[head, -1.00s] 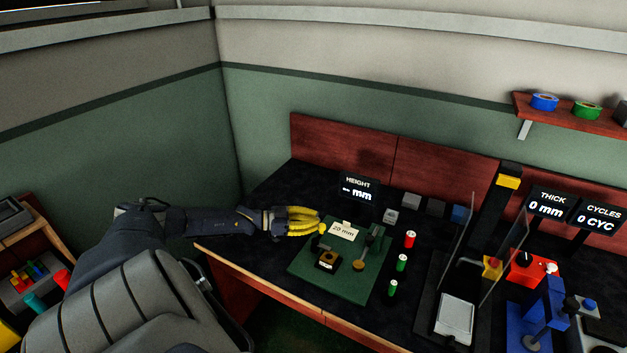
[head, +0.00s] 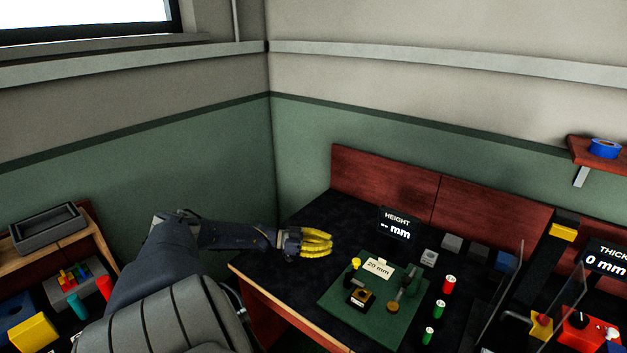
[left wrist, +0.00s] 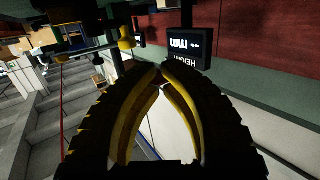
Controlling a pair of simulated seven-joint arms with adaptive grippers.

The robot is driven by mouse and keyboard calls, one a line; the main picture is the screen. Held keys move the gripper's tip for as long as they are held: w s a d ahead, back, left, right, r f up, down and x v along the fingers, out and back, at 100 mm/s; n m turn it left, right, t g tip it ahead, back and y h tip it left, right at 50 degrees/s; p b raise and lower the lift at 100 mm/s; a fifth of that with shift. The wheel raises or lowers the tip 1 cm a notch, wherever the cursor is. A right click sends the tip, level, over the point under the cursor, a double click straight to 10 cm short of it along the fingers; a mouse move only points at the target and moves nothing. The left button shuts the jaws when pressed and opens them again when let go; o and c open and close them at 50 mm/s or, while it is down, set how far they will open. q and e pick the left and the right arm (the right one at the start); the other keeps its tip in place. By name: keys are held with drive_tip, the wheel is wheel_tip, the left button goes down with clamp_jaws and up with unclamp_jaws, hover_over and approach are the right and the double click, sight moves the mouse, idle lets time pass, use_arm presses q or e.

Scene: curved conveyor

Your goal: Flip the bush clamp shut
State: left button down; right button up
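The bush clamp stands on the green board. Its dark block with a brass-coloured bush (head: 359,299) is at the board's front left, and a lever with a yellow knob (head: 355,262) stands up just behind it. The lever looks raised. My left gripper (head: 330,243) is up and left of the knob, apart from it, with its yellow fingers together and nothing held. In the left wrist view its fingertips (left wrist: 160,70) meet, and a yellow-ended part (left wrist: 125,44) shows beyond them, possibly the lever. My right gripper is out of view.
The green board (head: 343,310) carries a "20 mm" card (head: 378,268) and another dark-handled fixture (head: 406,284). A HEIGHT display (head: 398,223) stands behind. Red (head: 448,283) and green cylinders are at the right, before a clear guard. The table's left corner is free.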

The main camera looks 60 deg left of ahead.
use_arm(q)
drive_tip(key=shift+s+a+r, duration=0.15)
drive_tip(key=shift+s+a, duration=0.3)
drive_tip(key=shift+a, duration=0.4)
drive_tip(key=shift+s+a+r, duration=0.1)
drive_tip(key=shift+s+a, duration=0.35)
drive_tip(key=shift+a, duration=0.45)
drive_tip(key=shift+s+a+r, duration=0.15)
drive_tip(key=shift+s+a, duration=0.3)
drive_tip(key=shift+a, duration=0.4)
